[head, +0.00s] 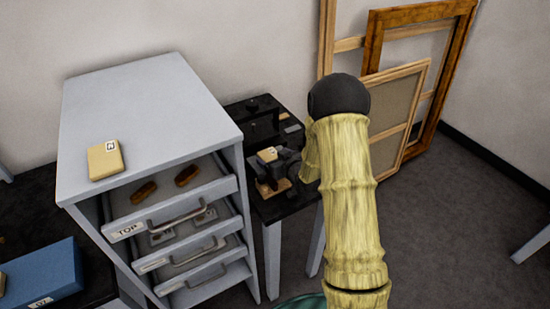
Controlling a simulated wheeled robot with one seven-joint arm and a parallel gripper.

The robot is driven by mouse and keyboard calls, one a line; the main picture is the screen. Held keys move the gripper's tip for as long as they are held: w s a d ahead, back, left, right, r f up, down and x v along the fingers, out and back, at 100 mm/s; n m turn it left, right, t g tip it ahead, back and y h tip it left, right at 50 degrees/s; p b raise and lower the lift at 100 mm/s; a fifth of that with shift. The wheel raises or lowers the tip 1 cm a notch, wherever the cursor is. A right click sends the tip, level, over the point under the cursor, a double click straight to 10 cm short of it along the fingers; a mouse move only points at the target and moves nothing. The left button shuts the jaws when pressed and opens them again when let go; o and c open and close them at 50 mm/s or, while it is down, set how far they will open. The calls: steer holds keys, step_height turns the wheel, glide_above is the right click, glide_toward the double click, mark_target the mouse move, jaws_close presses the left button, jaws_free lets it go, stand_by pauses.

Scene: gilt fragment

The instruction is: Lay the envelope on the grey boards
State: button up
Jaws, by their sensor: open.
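My gripper (277,170) is a dark shape at the end of my arm, over the black side table (290,208); it is open, and its fingers are hard to make out against the dark table. A small tan piece with a pale top (267,155) shows right by the gripper; I cannot tell if it is an envelope or whether the fingers touch it. A flat tan packet with a white letter label (104,161) lies on top of the grey cabinet (150,105). I cannot pick out the grey boards for certain.
The cabinet's top drawer (170,208), marked TOP, is pulled out and holds two brown pieces (187,175). Lower drawers are also out. A blue box (42,275) sits at lower left. Wooden frames (400,120) lean on the wall. The cabinet top is mostly clear.

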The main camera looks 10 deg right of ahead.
steer(key=shift+s+f, duration=0.15)
steer(key=shift+f, duration=0.3)
steer(key=shift+r+p, duration=0.45)
steer(key=shift+p, duration=0.15)
steer(key=shift+s+d+r, duration=0.1)
steer(key=shift+r, duration=0.1)
steer(key=b+v, duration=0.1)
steer(key=v, duration=1)
steer(key=shift+r, duration=0.35)
steer(key=shift+s, duration=0.15)
steer(key=s+a+r+m+g+h, duration=0.1)
steer(key=s+g+h, duration=0.1)
steer(key=s+g, duration=0.3)
steer(key=s+a+r+m+g+h, duration=0.2)
steer(key=s+g, duration=0.3)
steer(key=s, duration=0.9)
steer(key=shift+a+r+m, duration=0.15)
steer(key=shift+m, duration=0.15)
